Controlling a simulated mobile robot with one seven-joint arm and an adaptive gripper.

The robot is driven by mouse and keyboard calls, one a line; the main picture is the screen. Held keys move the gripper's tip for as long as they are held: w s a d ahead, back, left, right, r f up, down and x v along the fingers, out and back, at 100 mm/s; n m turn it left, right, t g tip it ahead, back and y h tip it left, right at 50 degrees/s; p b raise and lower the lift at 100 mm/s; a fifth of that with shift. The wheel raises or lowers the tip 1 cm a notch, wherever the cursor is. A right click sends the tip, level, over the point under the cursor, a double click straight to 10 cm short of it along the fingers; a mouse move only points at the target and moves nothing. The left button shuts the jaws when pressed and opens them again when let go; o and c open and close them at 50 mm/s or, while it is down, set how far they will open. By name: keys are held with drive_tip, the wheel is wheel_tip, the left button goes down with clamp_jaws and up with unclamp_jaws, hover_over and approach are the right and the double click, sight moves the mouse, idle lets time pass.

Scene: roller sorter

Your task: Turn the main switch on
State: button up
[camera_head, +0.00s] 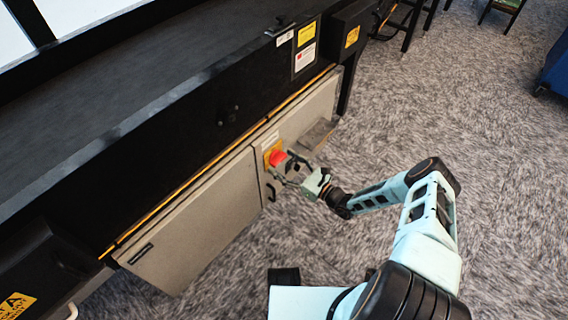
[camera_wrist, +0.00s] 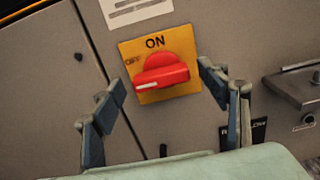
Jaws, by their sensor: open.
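The main switch (camera_wrist: 162,72) is a red rotary knob on a yellow plate (camera_wrist: 190,45) in the wrist view. The plate reads "ON" at the top and "OFF" at its left. The knob's white mark points left and slightly down, on the OFF side. In the head view the red knob (camera_head: 277,158) is on the grey cabinet front. My gripper (camera_wrist: 165,100) is open, one finger to the left and one to the right of the knob. It faces the switch, and I see no clear contact. In the head view my gripper (camera_head: 287,170) is right at the knob.
The grey cabinet (camera_head: 200,225) hangs under the black conveyor side (camera_head: 215,105). A metal ledge or latch (camera_wrist: 298,85) juts out right of the switch in the wrist view. A white label (camera_wrist: 135,10) is above it. Carpeted floor (camera_head: 420,110) is open to the right.

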drive_tip(key=c, duration=1.2)
drive_tip(key=shift+o, duration=0.2)
drive_tip(key=shift+m+b, duration=0.3)
drive_tip(key=m+b, duration=0.2)
drive_tip(key=m, duration=0.1)
drive_tip(key=shift+d+f, duration=0.1)
drive_tip(key=m+b, duration=0.2)
drive_tip(key=m, duration=0.3)
drive_tip(key=shift+w+b, duration=0.1)
drive_tip(key=shift+b, duration=0.3)
drive_tip(key=m+b, duration=0.1)
drive_tip(key=m, duration=0.3)
drive_tip(key=shift+m+b, duration=0.3)
drive_tip(key=shift+m, duration=0.1)
drive_tip(key=shift+w+m+b, duration=0.1)
drive_tip(key=shift+m+b, duration=0.35)
drive_tip(key=shift+m, duration=1.75)
